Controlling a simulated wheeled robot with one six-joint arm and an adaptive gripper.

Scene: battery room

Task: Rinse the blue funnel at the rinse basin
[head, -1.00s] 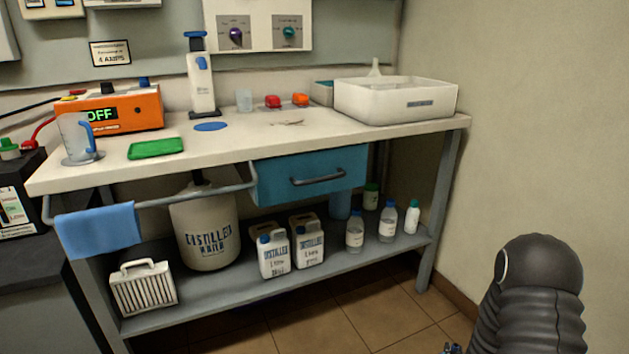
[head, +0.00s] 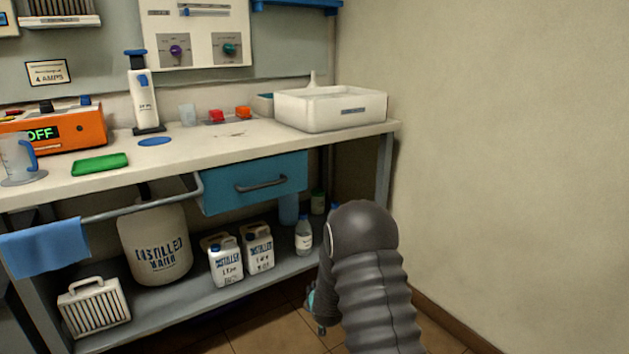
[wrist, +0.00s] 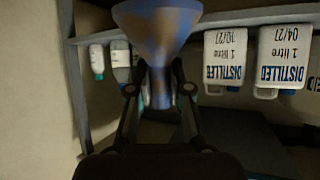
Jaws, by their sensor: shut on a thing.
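The blue funnel (wrist: 157,35) is between the fingers of my gripper (wrist: 160,90) in the wrist view, its wide cone at the top of the picture and its narrow part between the fingertips. My gripper is shut on it. In the head view my dark arm hangs in front of the bench's right end and hides most of the gripper; only a small bluish bit shows beside it. The white rinse basin (head: 329,122) stands on the right end of the bench top, well above and behind my arm. A pale spout tip rises behind it.
The bench (head: 225,140) holds an orange charger (head: 75,130), a green cloth (head: 100,164) and a white dispenser (head: 144,95). A blue drawer (head: 235,183) is below. Bottles and canisters (head: 225,262) crowd the lower shelf. A bare wall is at the right.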

